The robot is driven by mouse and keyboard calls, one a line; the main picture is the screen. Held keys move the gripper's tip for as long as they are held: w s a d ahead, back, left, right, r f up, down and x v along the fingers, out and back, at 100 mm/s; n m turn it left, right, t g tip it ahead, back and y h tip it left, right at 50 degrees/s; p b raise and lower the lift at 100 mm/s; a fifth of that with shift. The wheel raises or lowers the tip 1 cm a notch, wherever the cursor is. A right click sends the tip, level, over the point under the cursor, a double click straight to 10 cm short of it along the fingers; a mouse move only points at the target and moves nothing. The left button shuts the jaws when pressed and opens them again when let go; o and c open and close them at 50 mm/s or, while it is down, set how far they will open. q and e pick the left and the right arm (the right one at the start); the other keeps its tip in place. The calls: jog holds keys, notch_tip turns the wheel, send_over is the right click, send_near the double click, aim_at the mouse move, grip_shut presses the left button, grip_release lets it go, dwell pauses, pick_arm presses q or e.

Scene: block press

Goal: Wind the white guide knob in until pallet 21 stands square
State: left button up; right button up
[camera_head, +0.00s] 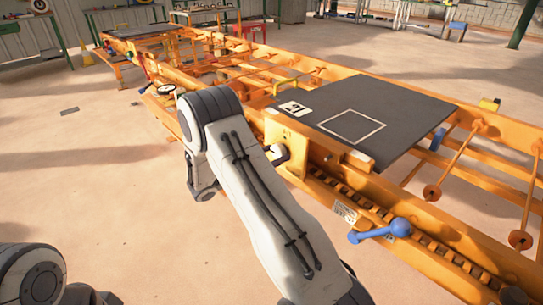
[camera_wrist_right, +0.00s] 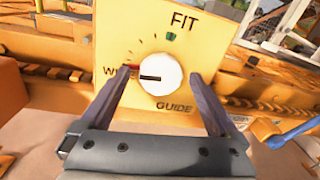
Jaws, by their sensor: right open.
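Pallet 21 (camera_head: 412,108), a dark flat plate with a "21" label and a white square outline, lies on the orange rail frame; I cannot tell whether it is square. The white guide knob (camera_wrist_right: 161,73) is on a yellow panel (camera_wrist_right: 216,50) marked FIT and GUIDE in the right wrist view. Its dark pointer line points left, just under a red mark; a green mark is below FIT. My right gripper (camera_wrist_right: 163,79) is open, its fingers either side of the knob; contact is unclear. In the head view my right forearm hides most of this gripper. My left gripper is out of view.
The long orange frame (camera_head: 455,262) runs from back left to front right. A blue-handled lever (camera_head: 380,231) sticks out from its near side, right of the panel. A round gauge (camera_head: 166,89) is farther left. Open floor (camera_head: 90,190) lies at left.

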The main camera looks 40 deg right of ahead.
jog(key=c, duration=1.4)
jog(key=shift+o, duration=0.2)
jog(key=shift+m, duration=0.3)
jog(key=m, duration=0.2)
jog(key=shift+m, duration=0.3)
jog(key=shift+m+y+b, duration=0.3)
jog(key=shift+m+b, duration=0.3)
jog(key=shift+m, duration=1.5)
jog(key=shift+r, duration=0.1)
jog(key=o, duration=1.4)
jog(key=shift+c, duration=0.2)
